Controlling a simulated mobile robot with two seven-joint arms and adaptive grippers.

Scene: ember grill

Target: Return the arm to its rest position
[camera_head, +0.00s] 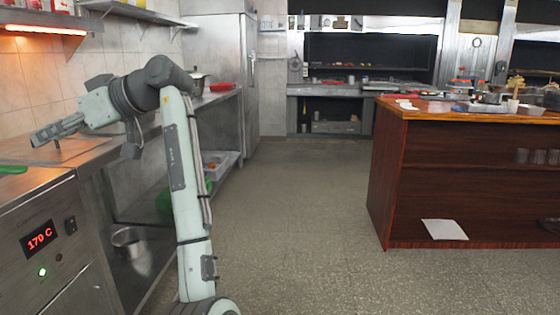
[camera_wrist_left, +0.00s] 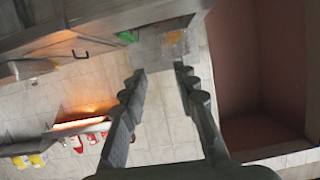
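My left arm (camera_head: 183,180) rises from the bottom of the head view and bends left at its top. My left gripper (camera_head: 38,138) is above the steel counter at the left, seen from the side. In the left wrist view its two fingers (camera_wrist_left: 160,72) are apart, with nothing between them. A tiled surface shows past them. My right gripper is not in view.
The grill unit (camera_head: 20,225) at the left reads 170 C. A green item (camera_head: 12,170) lies on its top. A heat lamp (camera_head: 40,28) glows under the upper shelf. A wooden island (camera_head: 440,180) stands at the right, with a white sheet (camera_head: 444,230) at its lower front. The middle floor is clear.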

